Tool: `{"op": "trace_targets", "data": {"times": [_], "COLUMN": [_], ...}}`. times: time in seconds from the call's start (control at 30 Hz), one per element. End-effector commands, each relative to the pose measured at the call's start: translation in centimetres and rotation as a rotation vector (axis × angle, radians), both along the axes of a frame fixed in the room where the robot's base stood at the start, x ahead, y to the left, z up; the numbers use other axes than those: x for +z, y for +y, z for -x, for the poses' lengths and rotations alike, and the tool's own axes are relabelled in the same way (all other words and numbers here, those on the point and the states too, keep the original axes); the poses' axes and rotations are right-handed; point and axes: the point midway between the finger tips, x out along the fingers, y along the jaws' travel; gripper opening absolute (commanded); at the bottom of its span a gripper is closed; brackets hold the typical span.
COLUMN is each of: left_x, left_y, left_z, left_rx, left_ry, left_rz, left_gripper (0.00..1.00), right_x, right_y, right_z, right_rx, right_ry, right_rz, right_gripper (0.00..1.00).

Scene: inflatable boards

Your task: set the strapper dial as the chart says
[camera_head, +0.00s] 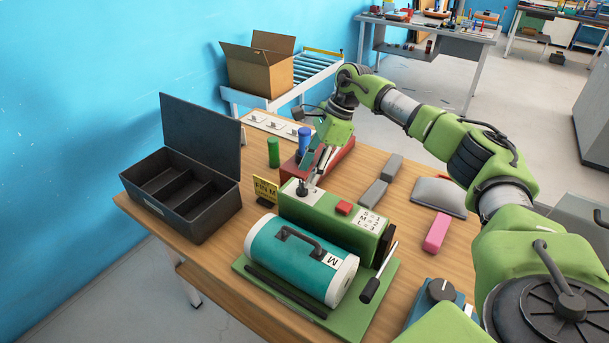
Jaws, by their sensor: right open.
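The green strapper (312,222) stands on the wooden table. A small dark dial (303,188) sits on a pale plate at the far-left end of its top; its setting is too small to read. A teal roll (275,252) with a black handle and a label marked M lies in front. A yellow sign (265,191) reads FIN M. My right gripper (317,177) is open, its fingertips just above and beside the dial; contact is unclear. My left gripper is out of view.
A red button (344,208) and a black-handled lever (376,280) are on the strapper. An open black box (190,205) stands left. Green (273,152) and blue (304,140) cylinders stand behind. Grey blocks (375,192), a pink block (437,232) and a blue knobbed unit (440,291) lie right.

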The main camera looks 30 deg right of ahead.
Motion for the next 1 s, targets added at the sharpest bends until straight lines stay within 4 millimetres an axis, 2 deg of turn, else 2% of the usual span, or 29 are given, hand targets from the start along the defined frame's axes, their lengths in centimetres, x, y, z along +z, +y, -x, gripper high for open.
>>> {"op": "trace_targets", "data": {"times": [0.23,0.57,0.6,0.73,1.0], "left_x": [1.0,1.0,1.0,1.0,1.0], "left_y": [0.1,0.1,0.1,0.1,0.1], "left_z": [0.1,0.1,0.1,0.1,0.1], "left_rx": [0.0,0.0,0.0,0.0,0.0], "left_ry": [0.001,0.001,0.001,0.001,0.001], "left_rz": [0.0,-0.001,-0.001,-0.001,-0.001], "left_gripper": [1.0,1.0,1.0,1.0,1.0], "right_x": [-2.6,-3.1,-3.1,-3.1,-3.1], "right_y": [1.1,1.2,1.2,1.2,1.2], "right_z": [-0.4,-0.5,-0.5,-0.5,-0.5], "right_rx": [-0.001,0.0,0.0,0.0,-0.009], "right_ry": [0.001,-0.001,-0.001,-0.001,-0.002], "right_rz": [0.0,-0.001,-0.001,-0.001,0.0], "right_gripper": [0.43,0.43,0.4,0.07,0.05]}}
